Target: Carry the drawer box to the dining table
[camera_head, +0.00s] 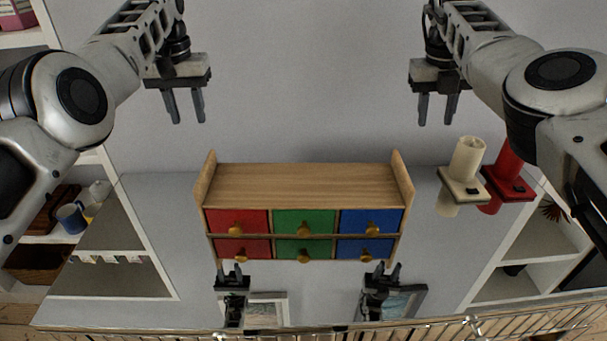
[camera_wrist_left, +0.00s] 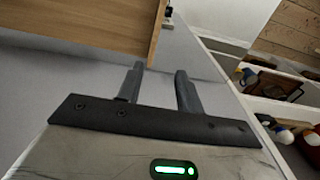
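The drawer box (camera_head: 304,185) stands in the middle of the head view on a grey surface. It has a wooden top and sides, and red, green and blue drawers with round knobs facing the bottom of the picture. My left gripper (camera_head: 188,121) is open and empty, above and left of the box in the picture, apart from it. My right gripper (camera_head: 435,124) is open and empty, above and right of the box, also apart. In the left wrist view, my open left gripper (camera_wrist_left: 160,70) is beside a wooden panel of the drawer box (camera_wrist_left: 85,20). I cannot make out a dining table.
A cream candle (camera_head: 467,155) and a red candle (camera_head: 505,170) in holders stand right of the box. Framed pictures (camera_head: 265,310) and two dark pronged fixtures (camera_head: 232,285) are below it. White shelves with a blue mug (camera_head: 71,217) flank the left.

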